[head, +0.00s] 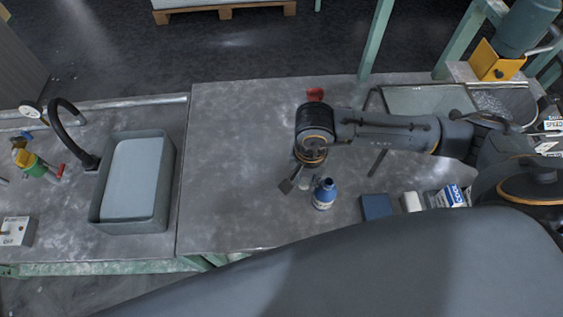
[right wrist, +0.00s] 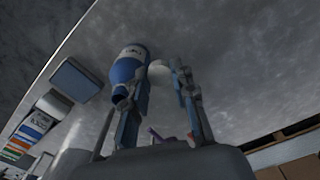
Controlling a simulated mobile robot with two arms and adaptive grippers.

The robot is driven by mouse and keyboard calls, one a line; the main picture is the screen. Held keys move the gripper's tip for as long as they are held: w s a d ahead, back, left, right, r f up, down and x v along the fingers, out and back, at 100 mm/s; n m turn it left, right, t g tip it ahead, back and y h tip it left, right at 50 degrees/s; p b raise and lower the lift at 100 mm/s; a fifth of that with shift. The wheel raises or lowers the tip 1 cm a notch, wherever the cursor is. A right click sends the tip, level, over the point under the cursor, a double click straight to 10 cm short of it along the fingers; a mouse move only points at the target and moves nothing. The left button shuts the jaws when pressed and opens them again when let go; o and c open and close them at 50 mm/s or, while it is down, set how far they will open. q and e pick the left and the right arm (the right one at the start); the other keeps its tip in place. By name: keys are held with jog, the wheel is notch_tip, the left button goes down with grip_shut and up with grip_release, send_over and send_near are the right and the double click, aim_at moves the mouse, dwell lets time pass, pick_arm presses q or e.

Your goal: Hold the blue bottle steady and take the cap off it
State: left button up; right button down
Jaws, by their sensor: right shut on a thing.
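The blue bottle (head: 323,195) stands upright on the grey bench, with a white label band and a dark top. It also shows in the right wrist view (right wrist: 125,70), beside the left finger. My right gripper (head: 304,183) points down just left of the bottle. In the right wrist view its fingers (right wrist: 158,88) are on either side of a small pale round thing (right wrist: 158,72), and it is shut on this. I cannot tell whether the pale thing is the cap, or whether the bottle's neck bears a cap. My left gripper is not in view.
A dark blue box (head: 376,207), a white item (head: 411,202) and a blue-white carton (head: 449,196) lie right of the bottle. A red item (head: 315,94) is at the back. A grey basin (head: 169,180) is at left. The bench between is clear.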

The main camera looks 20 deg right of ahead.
jog(key=w+f+b, duration=0.1)
jog(key=w+f, duration=0.2)
jog(key=w, duration=0.2)
jog(key=b, duration=0.5)
send_over(284, 173)
jog(key=f, duration=0.5)
jog(key=shift+s, duration=0.25)
jog(key=f, duration=0.1)
jog(key=f+b, duration=0.1)
jog(key=f, duration=0.1)
jog(key=shift+w+f+b, duration=0.25)
jog(key=shift+f+b, duration=0.05)
jog(key=shift+r, duration=0.1)
jog(key=shift+f, duration=0.2)
jog(key=c, duration=1.1)
grip_release()
